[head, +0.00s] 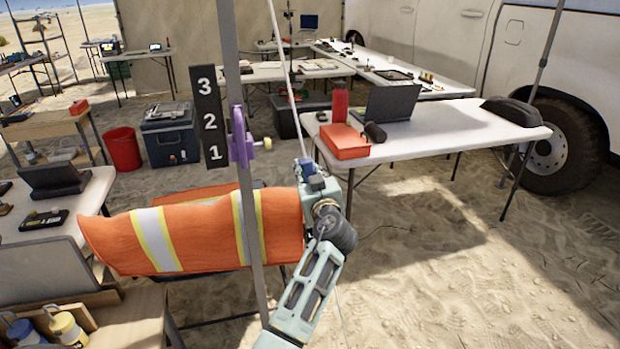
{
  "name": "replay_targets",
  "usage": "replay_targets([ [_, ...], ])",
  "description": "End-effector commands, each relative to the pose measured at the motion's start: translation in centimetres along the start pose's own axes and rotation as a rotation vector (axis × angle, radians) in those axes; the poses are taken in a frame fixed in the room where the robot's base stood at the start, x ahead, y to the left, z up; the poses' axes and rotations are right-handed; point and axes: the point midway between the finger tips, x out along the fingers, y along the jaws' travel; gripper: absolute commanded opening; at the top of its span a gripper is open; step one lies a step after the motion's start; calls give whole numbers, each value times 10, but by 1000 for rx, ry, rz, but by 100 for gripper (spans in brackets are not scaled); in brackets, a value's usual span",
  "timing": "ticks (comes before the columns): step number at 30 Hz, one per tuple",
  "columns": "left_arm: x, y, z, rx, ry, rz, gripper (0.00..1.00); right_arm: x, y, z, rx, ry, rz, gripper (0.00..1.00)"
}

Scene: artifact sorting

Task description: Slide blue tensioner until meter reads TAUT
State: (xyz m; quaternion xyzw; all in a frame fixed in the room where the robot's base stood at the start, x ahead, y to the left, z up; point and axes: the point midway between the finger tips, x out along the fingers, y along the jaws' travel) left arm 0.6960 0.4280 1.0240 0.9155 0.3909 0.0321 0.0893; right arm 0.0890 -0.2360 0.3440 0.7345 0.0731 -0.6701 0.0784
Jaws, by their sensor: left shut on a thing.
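A pale guy line (285,75) runs down from the top edge to my left gripper (306,170). My left gripper is shut at the line, with its arm coming up from the bottom middle. A small blue piece (308,183), which looks like the blue tensioner, shows at the jaws. The fingers hide most of it. A thin stretch of line shows below, right of my arm. No meter reading can be made out. My right gripper is not in view.
A grey pole (230,60) stands left of my gripper, with a purple clamp (240,138) and a black 3-2-1 plate (209,118). A white table (450,128) stands right. Sand is open at lower right.

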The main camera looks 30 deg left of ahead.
Motion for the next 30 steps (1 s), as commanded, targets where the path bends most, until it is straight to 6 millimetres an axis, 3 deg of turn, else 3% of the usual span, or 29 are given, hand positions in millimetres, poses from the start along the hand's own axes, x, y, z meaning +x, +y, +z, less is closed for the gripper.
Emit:
replay_targets([
  [1,1,1,-13,-4,12,3,0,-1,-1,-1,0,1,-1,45],
  [3,1,1,-17,-1,13,3,0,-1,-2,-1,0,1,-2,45],
  [10,1,1,-16,1,11,3,0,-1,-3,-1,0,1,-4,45],
  [11,1,0,-15,1,11,3,27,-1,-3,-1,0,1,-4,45],
  [17,1,0,-15,1,10,3,44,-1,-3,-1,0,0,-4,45],
  [26,0,0,-14,0,9,3,45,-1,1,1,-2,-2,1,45],
  [30,-11,1,-14,-1,8,5,45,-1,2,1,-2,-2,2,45],
])
